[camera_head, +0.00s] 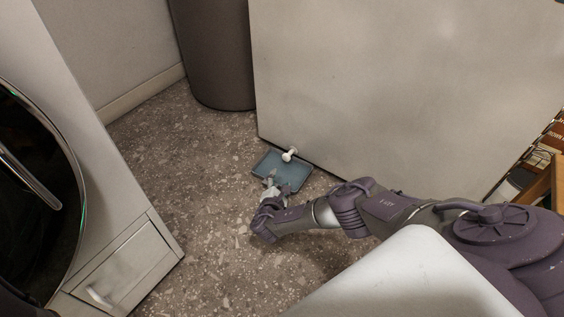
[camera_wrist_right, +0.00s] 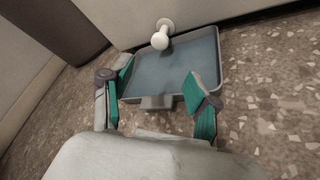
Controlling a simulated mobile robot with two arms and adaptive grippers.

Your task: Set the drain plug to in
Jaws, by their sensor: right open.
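The drain plug (camera_head: 289,154) is a small white knob low on the front of a large pale panel (camera_head: 400,80). In the right wrist view the plug (camera_wrist_right: 160,38) stands out from the panel on a round flange, above the far edge of a shallow blue-grey tray (camera_wrist_right: 212,72). The tray (camera_head: 297,173) lies on the floor against the panel. My right gripper (camera_head: 271,186) is near the tray's near edge, short of the plug. In the wrist view its fingers (camera_wrist_right: 158,92) are apart, one on each side of the tray, with nothing between the pads at plug height. My left gripper is not in view.
A dark round bin (camera_head: 212,55) stands left of the panel. A white machine with a round dark door (camera_head: 40,190) and a lower drawer (camera_head: 125,268) is at the left. Speckled floor (camera_head: 190,150) is clear between them. Wooden shelving (camera_head: 545,165) is at the right.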

